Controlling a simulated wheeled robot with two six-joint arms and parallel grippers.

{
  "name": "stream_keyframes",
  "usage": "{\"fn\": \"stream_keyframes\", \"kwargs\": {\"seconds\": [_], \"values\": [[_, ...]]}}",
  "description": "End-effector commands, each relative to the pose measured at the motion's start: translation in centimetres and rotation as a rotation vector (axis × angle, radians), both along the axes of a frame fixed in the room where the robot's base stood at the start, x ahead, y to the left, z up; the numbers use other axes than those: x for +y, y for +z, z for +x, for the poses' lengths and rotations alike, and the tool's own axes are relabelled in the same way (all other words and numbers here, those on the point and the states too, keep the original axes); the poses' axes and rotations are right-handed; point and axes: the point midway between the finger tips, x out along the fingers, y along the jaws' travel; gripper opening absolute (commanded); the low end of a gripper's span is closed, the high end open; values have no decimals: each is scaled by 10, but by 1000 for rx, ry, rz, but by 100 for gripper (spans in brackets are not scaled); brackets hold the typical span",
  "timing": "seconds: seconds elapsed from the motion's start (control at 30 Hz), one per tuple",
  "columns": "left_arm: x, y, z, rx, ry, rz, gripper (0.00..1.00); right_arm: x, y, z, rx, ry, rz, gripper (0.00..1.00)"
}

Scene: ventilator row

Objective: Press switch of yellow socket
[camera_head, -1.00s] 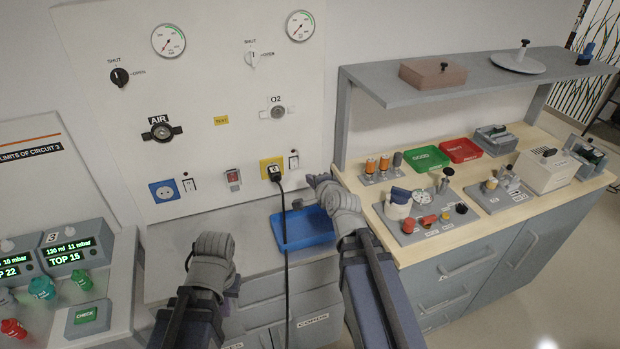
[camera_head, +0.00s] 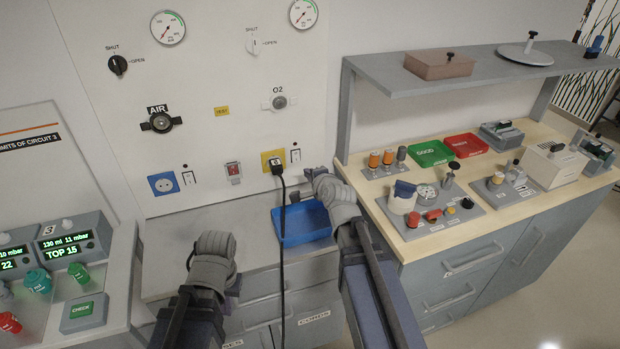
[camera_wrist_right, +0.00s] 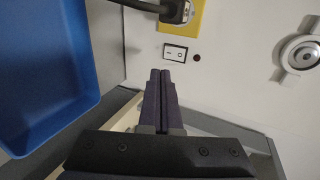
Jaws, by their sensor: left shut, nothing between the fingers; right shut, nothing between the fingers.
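The yellow socket (camera_head: 266,158) is on the wall panel with a black plug (camera_head: 278,168) in it. Its white rocker switch (camera_head: 296,156) is just right of it. In the right wrist view the yellow socket (camera_wrist_right: 197,22) is at the top, with the switch (camera_wrist_right: 175,53) below it. My right gripper (camera_head: 312,176) is shut and empty, below and right of the switch. In the right wrist view its fingertips (camera_wrist_right: 161,75) appear just short of the switch; contact is not visible. My left gripper (camera_head: 234,285) is low over the counter front, its fingertips mostly hidden.
A blue tray (camera_head: 300,238) sits on the counter below the socket, and the black cable (camera_head: 283,260) hangs in front of it. A blue socket (camera_head: 163,184) with its own switch and a red switch (camera_head: 234,170) are further left. A workbench (camera_head: 400,250) stands right.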

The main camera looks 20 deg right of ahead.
Motion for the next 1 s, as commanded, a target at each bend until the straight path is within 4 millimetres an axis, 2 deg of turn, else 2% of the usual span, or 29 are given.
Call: {"fn": "stream_keyframes", "kwargs": {"seconds": [0.03,0.1,0.3,0.43,0.63,1.0], "values": [[0,-10,0,0,0,0,0,0,-9,16,0,1,0,0],[0,-15,0,0,0,0,0,1,-15,29,0,2,-1,0],[0,-30,0,0,0,0,0,2,-30,63,0,0,0,0],[0,-28,0,0,0,0,0,2,-28,80,0,0,-1,0],[0,-29,0,0,0,0,0,3,-29,93,-1,0,0,0],[0,-29,0,0,0,0,0,3,-29,95,0,0,0,0]]}}
